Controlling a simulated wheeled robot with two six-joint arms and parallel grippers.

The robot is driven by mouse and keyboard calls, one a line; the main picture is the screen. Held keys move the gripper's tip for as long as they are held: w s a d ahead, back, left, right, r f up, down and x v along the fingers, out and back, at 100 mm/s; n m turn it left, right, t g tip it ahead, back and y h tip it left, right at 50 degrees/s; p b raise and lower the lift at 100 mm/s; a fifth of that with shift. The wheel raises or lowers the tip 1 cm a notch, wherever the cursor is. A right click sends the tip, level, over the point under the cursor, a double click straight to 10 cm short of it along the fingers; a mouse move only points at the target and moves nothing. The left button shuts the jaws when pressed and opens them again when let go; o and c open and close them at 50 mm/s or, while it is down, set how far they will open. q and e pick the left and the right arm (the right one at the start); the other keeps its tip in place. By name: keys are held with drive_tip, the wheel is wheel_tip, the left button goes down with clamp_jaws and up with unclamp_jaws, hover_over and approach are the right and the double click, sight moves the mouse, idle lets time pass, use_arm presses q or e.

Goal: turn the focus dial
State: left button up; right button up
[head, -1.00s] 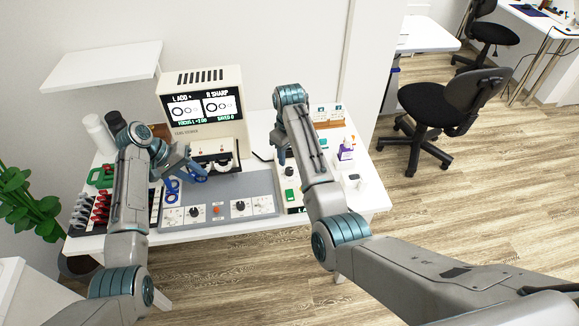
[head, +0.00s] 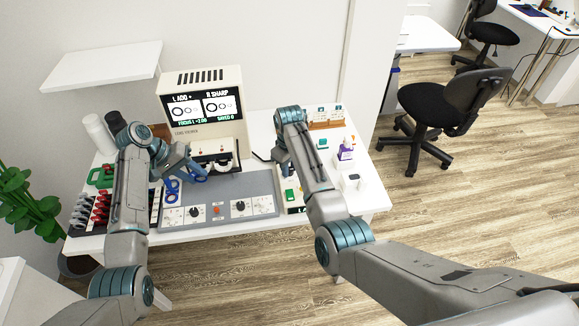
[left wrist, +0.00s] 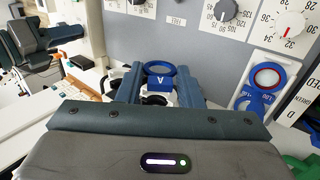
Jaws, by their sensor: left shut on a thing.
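The grey control panel (head: 220,190) has two black dials, one left (head: 194,211) and one right (head: 240,206); I cannot read which is the focus dial. The left wrist view shows a black dial (left wrist: 226,10) and a white dial with a red mark (left wrist: 288,25).
The cream machine (head: 204,105) behind the panel has a screen with two ring pictures. Red and grey pieces (head: 100,208) stand in a rack at left. A purple-and-white bottle (head: 346,152) and small items stand at right. A wall shelf (head: 105,65) is at upper left.

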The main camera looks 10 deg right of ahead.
drive_tip(key=shift+m, duration=0.3)
drive_tip(key=m, duration=0.4)
drive_tip(key=shift+m, duration=2)
drive_tip(key=o, duration=1)
drive_tip(key=shift+r, duration=0.1)
wheel_tip(320, 180, up, 12)
